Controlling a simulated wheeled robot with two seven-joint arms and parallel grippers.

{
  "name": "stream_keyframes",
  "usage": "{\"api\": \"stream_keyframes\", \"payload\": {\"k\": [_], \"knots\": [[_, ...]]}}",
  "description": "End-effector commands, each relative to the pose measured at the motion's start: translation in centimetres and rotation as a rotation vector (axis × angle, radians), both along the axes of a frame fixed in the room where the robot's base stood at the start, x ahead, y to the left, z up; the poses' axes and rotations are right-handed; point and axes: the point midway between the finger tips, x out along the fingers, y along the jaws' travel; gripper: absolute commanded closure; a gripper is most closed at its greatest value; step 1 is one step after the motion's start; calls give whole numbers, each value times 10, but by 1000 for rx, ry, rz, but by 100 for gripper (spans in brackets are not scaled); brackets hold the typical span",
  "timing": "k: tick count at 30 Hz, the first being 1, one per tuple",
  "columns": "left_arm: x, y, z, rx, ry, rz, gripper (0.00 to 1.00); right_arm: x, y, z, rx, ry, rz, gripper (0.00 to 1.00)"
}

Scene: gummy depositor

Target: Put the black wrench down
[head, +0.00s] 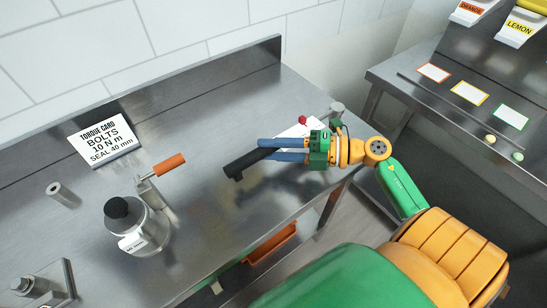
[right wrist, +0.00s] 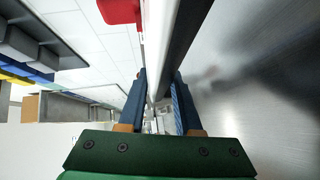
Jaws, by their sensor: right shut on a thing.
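The black wrench (head: 240,167) is a dark bar with a thicker end, in the head view over the right part of the steel bench. My right gripper (head: 265,149) is shut on it, with the two blue fingers on either side of the bar. The wrench's thick end sticks out past the fingertips to the lower left. A dark reflection lies below it on the bench, and it looks a little above the surface. In the right wrist view the dark bar (right wrist: 185,35) runs up from between the fingers. My left gripper is not in view.
A steel bench (head: 215,120) carries a torque card (head: 103,141), a metal pot (head: 137,231) with a black knob, an orange-handled part (head: 169,165) and a small cylinder (head: 60,193). A white piece (head: 290,131) with a red knob (head: 302,120) is just behind my gripper. The bench's middle is clear.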

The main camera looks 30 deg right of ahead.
Motion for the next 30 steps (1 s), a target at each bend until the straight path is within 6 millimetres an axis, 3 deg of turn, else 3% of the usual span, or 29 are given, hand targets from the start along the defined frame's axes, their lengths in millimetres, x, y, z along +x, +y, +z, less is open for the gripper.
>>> {"api": "stream_keyframes", "payload": {"k": [5,15,16,17,30], "knots": [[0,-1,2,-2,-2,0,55,2,-2,-29,4,2,-3,100],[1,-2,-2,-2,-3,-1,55,1,-2,-36,-1,1,-1,100],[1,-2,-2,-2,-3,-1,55,1,-2,-37,-1,2,-1,64],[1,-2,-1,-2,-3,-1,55,1,-2,-36,-1,2,-1,56],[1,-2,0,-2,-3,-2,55,1,-2,-35,-1,2,-1,55]]}}
